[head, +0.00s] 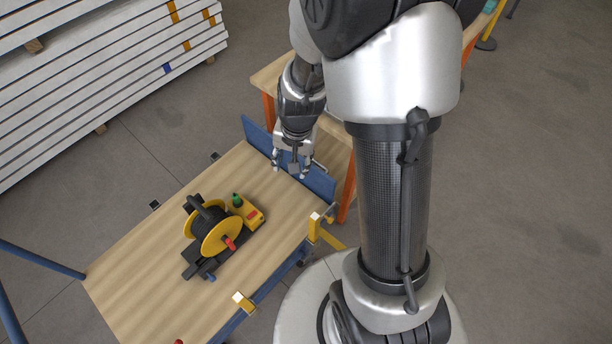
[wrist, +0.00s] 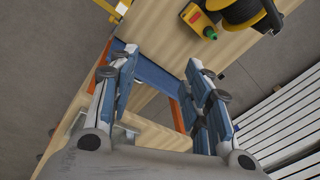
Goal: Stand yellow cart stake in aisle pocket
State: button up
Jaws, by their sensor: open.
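The cart has a wooden deck (head: 150,250) and a blue end board (head: 322,186). My gripper (head: 290,173) is open over that board; I cannot tell whether it touches it. In the wrist view its fingers (wrist: 161,60) are spread, and the blue board (wrist: 150,73) shows between them with nothing gripped. A yellow upright fitting (head: 313,228) stands at the cart's near right corner, with a yellow bar low beside it. Another yellow fitting (head: 243,302) sits on the near edge. I cannot tell which yellow part is the stake or the aisle pocket.
A black and yellow cable reel (head: 213,232) and a yellow box with a green knob (head: 246,208) are on the deck. A wooden table (head: 268,76) with orange legs adjoins the blue board. Stacked white panels (head: 110,75) lie at left. Much of the deck is bare.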

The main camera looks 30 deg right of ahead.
jog(key=s+a+r+n+t, duration=0.15)
jog(key=s+r, duration=0.25)
jog(key=r, duration=0.4)
jog(key=s+a+r+n, duration=0.3)
jog(key=r, duration=0.5)
jog(key=s+a+r+n+t, duration=0.1)
jog(key=s+r+n, duration=0.3)
jog(key=s, duration=0.6)
jog(key=shift+v, duration=1)
jog(key=shift+a+f, duration=0.1)
jog(key=shift+a, duration=0.1)
notch_tip(320, 180, down, 6)
jog(key=b, duration=0.6)
